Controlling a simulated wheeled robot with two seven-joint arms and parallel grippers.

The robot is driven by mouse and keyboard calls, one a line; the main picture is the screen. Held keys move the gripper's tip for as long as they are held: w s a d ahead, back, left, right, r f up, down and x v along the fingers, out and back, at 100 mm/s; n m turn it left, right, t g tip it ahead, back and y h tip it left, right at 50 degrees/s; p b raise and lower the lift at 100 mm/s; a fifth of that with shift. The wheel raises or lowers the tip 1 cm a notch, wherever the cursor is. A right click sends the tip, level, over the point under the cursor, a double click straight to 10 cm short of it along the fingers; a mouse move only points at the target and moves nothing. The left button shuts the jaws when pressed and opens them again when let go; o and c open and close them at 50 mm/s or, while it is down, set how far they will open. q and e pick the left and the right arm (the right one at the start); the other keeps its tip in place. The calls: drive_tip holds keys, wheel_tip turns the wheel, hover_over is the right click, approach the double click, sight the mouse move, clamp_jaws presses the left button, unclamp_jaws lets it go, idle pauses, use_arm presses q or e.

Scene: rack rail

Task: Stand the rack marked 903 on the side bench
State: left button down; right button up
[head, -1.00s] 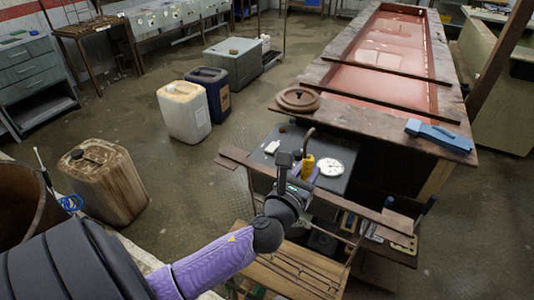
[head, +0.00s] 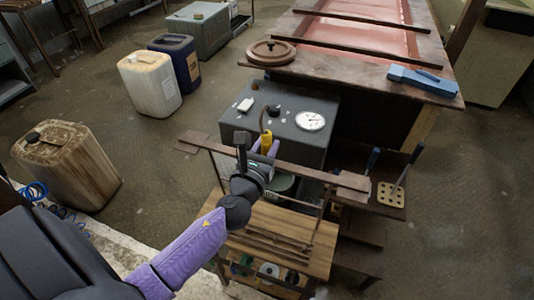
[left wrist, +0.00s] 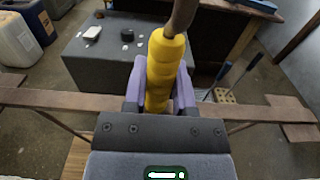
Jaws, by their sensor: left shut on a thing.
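My left gripper (head: 262,150) is shut on a yellow grip (head: 266,140), which also shows upright between the purple fingers in the left wrist view (left wrist: 160,75). A brown curved hook (left wrist: 181,16) rises from the grip's top. I read this as the rack's upper part; its lower part is hidden behind my gripper, and no 903 mark is legible. A wooden-topped bench (head: 232,242) stands below my gripper, with dark slats above or on its top; I cannot tell which. My right gripper is not in view.
A brown crossbar (head: 310,173) with thin rods runs behind my gripper; I cannot tell whether the rack touches it. Beyond are a grey box with a gauge (head: 312,121) and a long red-lined tank (head: 345,43). Canisters (head: 150,84) stand left. Floor at right is clear.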

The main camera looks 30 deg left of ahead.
use_arm(q)
drive_tip(key=shift+r, duration=0.15)
drive_tip(key=c, duration=0.8)
unclamp_jaws()
drive_tip(key=shift+f, duration=0.2)
drive_tip(key=o, duration=0.4)
drive_tip(key=shift+c, duration=0.2)
drive_tip(key=shift+r, duration=0.1)
